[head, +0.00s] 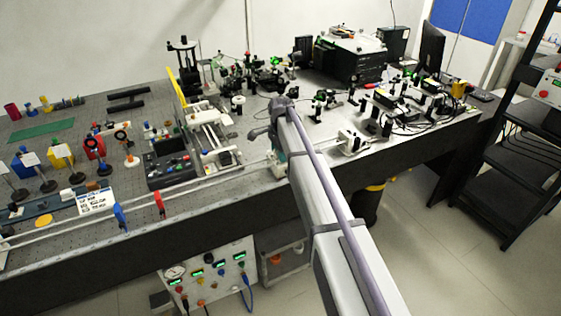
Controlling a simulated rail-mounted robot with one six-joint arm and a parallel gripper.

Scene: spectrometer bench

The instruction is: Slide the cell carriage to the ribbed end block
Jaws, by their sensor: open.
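My arm reaches from the lower right to the middle of the bench, and its own links hide my gripper. A pale rail (212,184) runs along the bench's front edge, from the far left to beside my arm. A small whitish block (276,168) sits at the rail, partly covered by my arm. I cannot tell whether it is the cell carriage. A white block with dark parts (352,142) stands on the bench right of my arm. It is too small to tell whether it is ribbed. Contact between my gripper and anything is hidden.
Blue (120,218) and red (159,204) upright pieces stand by the rail at the left. A dark control box (170,165) and a white-railed stage (212,130) are behind it. Optics crowd the bench's back and right. A black shelf rack (510,150) stands at the right.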

